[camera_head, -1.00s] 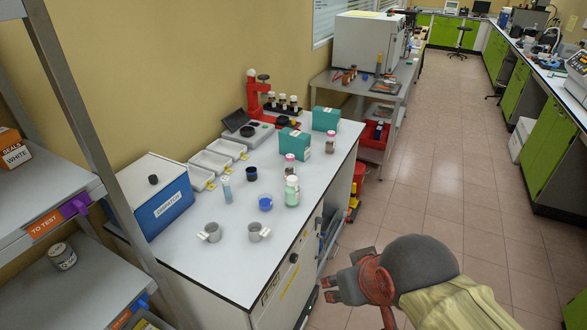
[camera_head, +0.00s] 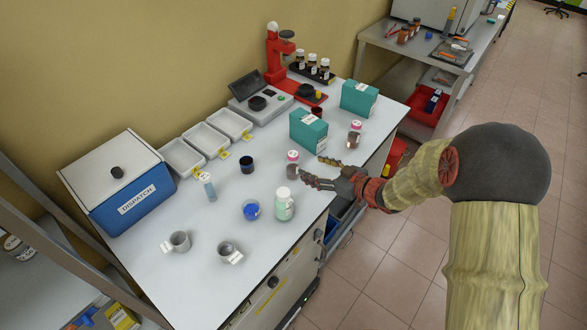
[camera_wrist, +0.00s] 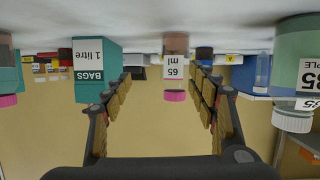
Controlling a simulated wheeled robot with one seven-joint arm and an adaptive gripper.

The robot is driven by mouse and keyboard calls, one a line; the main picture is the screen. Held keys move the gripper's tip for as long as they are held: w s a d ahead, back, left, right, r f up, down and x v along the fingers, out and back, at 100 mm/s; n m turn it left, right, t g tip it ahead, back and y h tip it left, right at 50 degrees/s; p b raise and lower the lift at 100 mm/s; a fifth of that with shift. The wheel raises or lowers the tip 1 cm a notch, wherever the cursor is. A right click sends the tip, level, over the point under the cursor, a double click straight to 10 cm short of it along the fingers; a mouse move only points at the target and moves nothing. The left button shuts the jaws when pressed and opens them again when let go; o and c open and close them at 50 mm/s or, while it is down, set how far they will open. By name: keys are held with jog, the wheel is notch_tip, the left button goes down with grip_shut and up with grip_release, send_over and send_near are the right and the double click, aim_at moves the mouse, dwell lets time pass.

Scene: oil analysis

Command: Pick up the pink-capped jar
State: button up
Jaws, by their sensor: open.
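A small pink-capped jar (camera_head: 292,170) stands upright on the white bench. In the wrist view, which is upside down, this jar (camera_wrist: 175,46) carries a "65 ml" label and appears centred between the two fingers. My gripper (camera_head: 314,171) is open and empty, just to the right of the jar in the head view, with its fingertips pointing at it. The fingers also show in the wrist view (camera_wrist: 160,80); they appear short of the jar. A second pink-capped jar (camera_head: 354,135) stands farther back, near the bench's right edge.
A pale green white-capped jar (camera_head: 284,207) stands close in front of my fingers. A teal box (camera_head: 309,132) is just behind, with another teal box (camera_head: 359,98) farther back. A blue cup (camera_head: 251,210), a dark cup (camera_head: 247,165) and metal mugs (camera_head: 179,242) stand to the left.

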aim_at(293, 168)
jog(key=shift+s+a+f+g+y, duration=0.3)
jog(key=shift+s+a+f+y, duration=0.15)
jog(key=shift+s+a+y, duration=0.1)
jog(key=shift+a+f, duration=0.2)
jog(key=shift+a, duration=0.1)
jog(key=shift+b+x, duration=0.35)
jog(key=shift+x, duration=0.5)
jog(key=b+x, duration=0.2)
jog(key=x, duration=0.3)
jog(key=shift+w+a+f, duration=0.1)
jog(key=shift+w+a, duration=0.1)
jog(key=shift+a, duration=0.15)
jog(key=shift+c, duration=0.6)
jog(key=c, duration=1.1)
jog(key=shift+c, duration=0.4)
